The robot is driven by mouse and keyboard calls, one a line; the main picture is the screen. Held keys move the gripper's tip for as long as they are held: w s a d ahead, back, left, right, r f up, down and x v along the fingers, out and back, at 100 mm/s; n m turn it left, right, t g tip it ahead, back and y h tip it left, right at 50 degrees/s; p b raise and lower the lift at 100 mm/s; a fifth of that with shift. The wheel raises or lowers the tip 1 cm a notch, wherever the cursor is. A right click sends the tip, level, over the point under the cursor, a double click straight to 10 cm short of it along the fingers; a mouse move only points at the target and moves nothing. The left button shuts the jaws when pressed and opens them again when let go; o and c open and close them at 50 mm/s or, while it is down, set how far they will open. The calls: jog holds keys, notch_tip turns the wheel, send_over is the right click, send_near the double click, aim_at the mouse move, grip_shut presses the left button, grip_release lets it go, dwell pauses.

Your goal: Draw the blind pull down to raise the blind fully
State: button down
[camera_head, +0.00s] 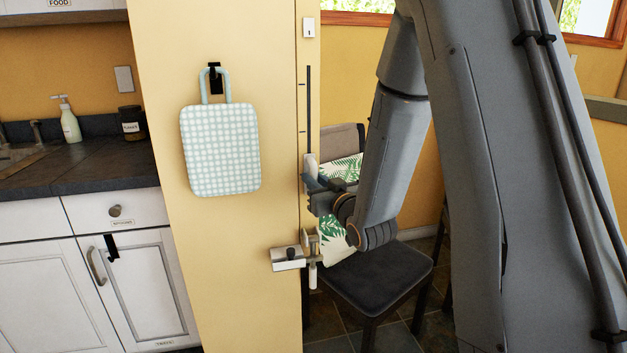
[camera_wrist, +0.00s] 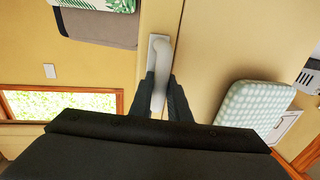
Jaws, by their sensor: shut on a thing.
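The blind pull (camera_head: 311,163) is a small pale handle on the narrow yellow wall end, at the lower end of a dark vertical track (camera_head: 309,95) with tick marks beside it. My gripper (camera_head: 311,182) is at the pull, its jaws shut on it. In the wrist view the pull (camera_wrist: 160,50) shows as a pale bar on a light plate, running between the two dark fingers of my gripper (camera_wrist: 163,85). My fingers partly hide the pull in the head view. I cannot make out the blind itself.
A pale fixture with a dark knob (camera_head: 288,262) sits on the wall below my gripper. A checked board (camera_head: 220,150) hangs from a hook at left. A dark chair (camera_head: 375,275) with a leaf-patterned cushion stands behind my arm. A counter (camera_head: 75,165) is at far left.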

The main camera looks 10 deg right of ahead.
jog(key=shift+s+f, duration=0.1)
jog(key=shift+f, duration=0.2)
jog(key=c, duration=1.9)
grip_release()
jog(key=shift+o, duration=1.2)
jog(key=shift+r, duration=0.1)
jog(key=s+d, duration=0.1)
jog(key=s, duration=0.6)
jog(key=shift+s+d, duration=0.25)
